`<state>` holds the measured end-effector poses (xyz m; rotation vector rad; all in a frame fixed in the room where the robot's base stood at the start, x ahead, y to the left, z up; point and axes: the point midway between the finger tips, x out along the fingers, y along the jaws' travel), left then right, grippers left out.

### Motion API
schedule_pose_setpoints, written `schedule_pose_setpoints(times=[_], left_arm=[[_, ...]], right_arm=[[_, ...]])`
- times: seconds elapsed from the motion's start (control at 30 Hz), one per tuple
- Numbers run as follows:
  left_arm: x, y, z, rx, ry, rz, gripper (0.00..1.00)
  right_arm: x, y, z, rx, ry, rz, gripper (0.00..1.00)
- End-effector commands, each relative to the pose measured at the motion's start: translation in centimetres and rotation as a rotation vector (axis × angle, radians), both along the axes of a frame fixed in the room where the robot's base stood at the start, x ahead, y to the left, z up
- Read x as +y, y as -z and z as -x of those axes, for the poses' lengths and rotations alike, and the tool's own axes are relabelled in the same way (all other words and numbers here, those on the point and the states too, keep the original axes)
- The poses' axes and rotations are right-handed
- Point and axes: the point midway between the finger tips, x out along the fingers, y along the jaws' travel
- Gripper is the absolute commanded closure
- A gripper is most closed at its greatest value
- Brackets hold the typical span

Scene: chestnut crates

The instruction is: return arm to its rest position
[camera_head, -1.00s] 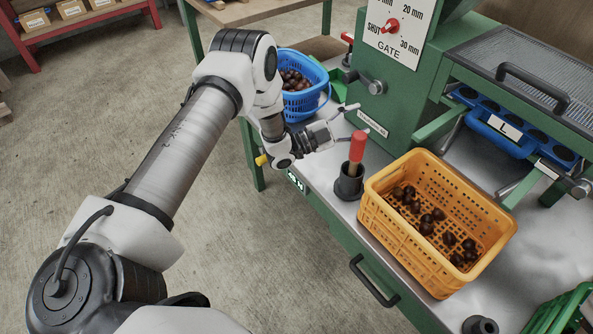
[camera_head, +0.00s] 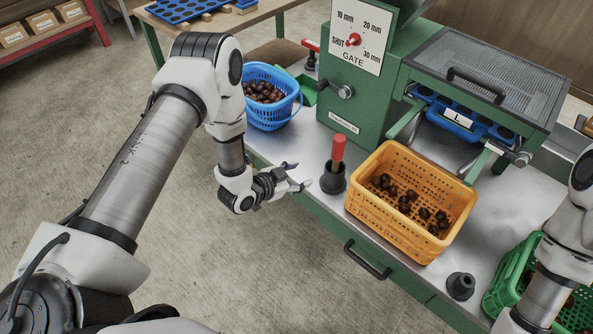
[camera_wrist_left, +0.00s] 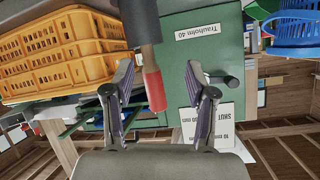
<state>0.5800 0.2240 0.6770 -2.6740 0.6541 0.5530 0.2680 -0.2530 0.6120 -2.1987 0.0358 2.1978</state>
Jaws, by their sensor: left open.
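My left gripper (camera_head: 291,178) is open and empty, just off the front edge of the metal bench, left of a red-handled tool (camera_head: 338,152) that stands upright in a dark holder (camera_head: 333,178). In the left wrist view the open fingers of my left gripper (camera_wrist_left: 162,92) show on either side, with the red handle (camera_wrist_left: 154,88) seen between them; I see no contact. My right arm (camera_head: 560,250) enters at the right edge; its gripper is out of view.
A yellow crate (camera_head: 400,235) with chestnuts stands on the bench. A blue basket (camera_head: 270,118) of chestnuts is behind my left arm. A green crate (camera_head: 505,285) is at lower right. The green machine (camera_head: 345,115) stands at the back. The floor (camera_head: 220,265) before the bench is clear.

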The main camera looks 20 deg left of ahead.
Motion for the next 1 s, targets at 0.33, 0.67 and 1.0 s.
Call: schedule_pose_setpoints(times=[0.33,0.67,1.0], left_arm=[[0.0,0.0,-0.1,-0.003,0.002,0.0,0.44],[-1.3,1.3,11.7,0.421,-0.105,-0.039,0.44],[2.9,2.4,31.2,1.123,-0.604,-0.084,0.44]], right_arm=[[0.0,0.1,0.0,0.0,0.0,0.0,0.6],[0.0,-3.8,0.0,-0.001,0.0,0.0,0.6],[0.0,-4.0,0.0,0.0,0.0,0.0,0.6]])
